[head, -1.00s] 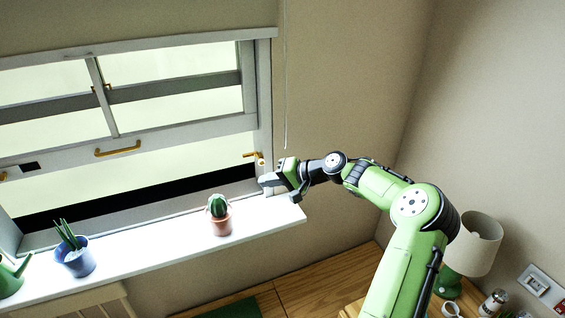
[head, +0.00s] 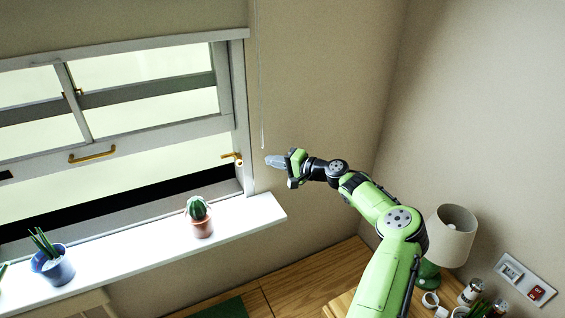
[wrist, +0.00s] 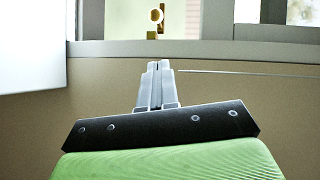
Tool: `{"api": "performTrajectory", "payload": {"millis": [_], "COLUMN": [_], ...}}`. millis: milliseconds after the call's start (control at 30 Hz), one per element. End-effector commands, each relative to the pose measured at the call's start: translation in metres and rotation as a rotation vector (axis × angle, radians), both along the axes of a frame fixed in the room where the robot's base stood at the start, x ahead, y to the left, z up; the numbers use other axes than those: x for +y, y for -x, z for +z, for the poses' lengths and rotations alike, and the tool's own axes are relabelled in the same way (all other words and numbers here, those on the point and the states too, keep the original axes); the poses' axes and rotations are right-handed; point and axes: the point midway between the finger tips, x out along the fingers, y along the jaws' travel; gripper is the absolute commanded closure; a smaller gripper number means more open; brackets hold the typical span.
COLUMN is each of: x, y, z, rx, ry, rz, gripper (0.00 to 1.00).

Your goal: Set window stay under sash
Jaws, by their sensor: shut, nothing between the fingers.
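The sash (head: 150,138) is raised, with a gap open below its bottom rail and a brass handle (head: 92,153) on the rail. The brass window stay (head: 232,157) is at the right side of the window frame, its short arm pointing left into the opening just below the sash's right end. I cannot tell whether it touches the sash. The stay also shows at the top of the wrist view (wrist: 156,17). My gripper (head: 270,161) is shut and empty, right of the stay and apart from it, in front of the wall; its closed fingers (wrist: 158,66) show in the wrist view.
The white sill (head: 150,252) lies below, bearing a potted cactus (head: 202,222) and a blue pot plant (head: 54,265). A thin cord (head: 261,90) hangs by the frame. A lamp (head: 450,236) stands at lower right. The sill's right end is clear.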

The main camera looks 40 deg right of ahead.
Motion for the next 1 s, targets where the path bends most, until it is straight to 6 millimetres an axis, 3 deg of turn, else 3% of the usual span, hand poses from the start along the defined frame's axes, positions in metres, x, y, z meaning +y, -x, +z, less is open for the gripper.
{"api": "performTrajectory", "payload": {"millis": [167, 300, 1000], "x": [0.014, 0.035, 0.059], "y": [-0.037, -0.046, -0.056], "z": [-0.004, -0.008, -0.014], "rx": [0.000, 0.001, 0.001], "ry": [-0.001, -0.001, 0.001], "rz": [0.002, 0.002, -0.012], "gripper": [1.00, 1.00, 1.00]}}
